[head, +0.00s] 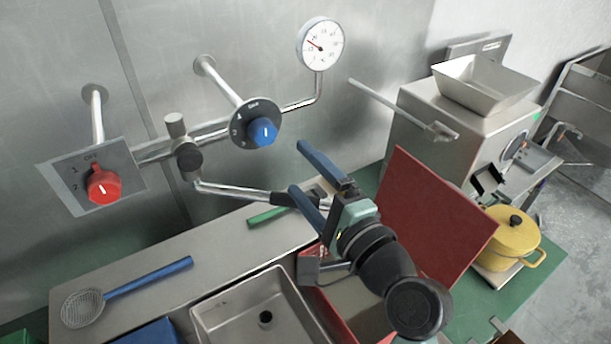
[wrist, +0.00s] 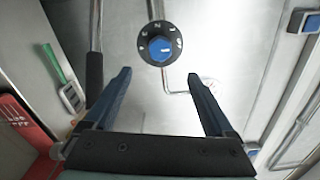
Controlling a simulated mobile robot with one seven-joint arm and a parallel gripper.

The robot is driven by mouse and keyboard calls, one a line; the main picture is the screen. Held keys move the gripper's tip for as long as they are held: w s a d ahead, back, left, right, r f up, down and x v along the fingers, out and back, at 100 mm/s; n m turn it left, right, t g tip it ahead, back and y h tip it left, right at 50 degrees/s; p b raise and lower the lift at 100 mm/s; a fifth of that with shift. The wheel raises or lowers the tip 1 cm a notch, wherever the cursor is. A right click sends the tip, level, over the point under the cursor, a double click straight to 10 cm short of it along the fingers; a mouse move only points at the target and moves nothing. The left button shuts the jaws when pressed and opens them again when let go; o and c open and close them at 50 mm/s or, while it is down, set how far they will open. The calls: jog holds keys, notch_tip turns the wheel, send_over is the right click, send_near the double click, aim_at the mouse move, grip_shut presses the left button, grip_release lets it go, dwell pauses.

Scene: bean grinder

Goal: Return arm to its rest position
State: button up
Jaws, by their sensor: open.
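My gripper (head: 305,180) is raised in front of the wall in the middle of the head view. Its two blue fingers are spread apart with nothing between them. In the wrist view, my gripper (wrist: 163,98) points at the wall, and its fingers are wide apart. The blue knob (head: 262,132) on a dark round dial is up and left of the fingertips in the head view. In the wrist view the blue knob (wrist: 160,48) is beyond the gap between the fingers, apart from them. My arm reaches up from the lower right.
A grey grinder (head: 435,115) with a hopper stands at the right, beside a yellow pot (head: 510,238). A red panel (head: 440,220) is close to my arm. A sink (head: 235,310), a skimmer (head: 85,308), a red knob (head: 103,186) and a gauge (head: 320,43) are also here.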

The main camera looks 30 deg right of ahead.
jog(key=w+a+r+n+t, duration=0.2)
jog(key=a+r+n, duration=0.3)
jog(key=r, duration=0.3)
jog(key=w+a+r+n+t, duration=0.1)
jog(key=a+r+n, duration=0.35)
jog(key=r, duration=0.35)
jog(key=s+a+r+n+t, duration=0.3)
jog(key=s+a+r+n, duration=0.2)
jog(key=r, duration=0.4)
jog(key=s+a+r+n+t+b, duration=0.1)
jog(key=s+a+r+n+t, duration=0.2)
jog(key=r, duration=0.7)
jog(key=s+a+n, duration=0.2)
jog(key=s, duration=0.1)
jog(key=shift+a+n+h, duration=0.15)
jog(key=shift+n+h, duration=0.15)
jog(key=shift+n, duration=0.05)
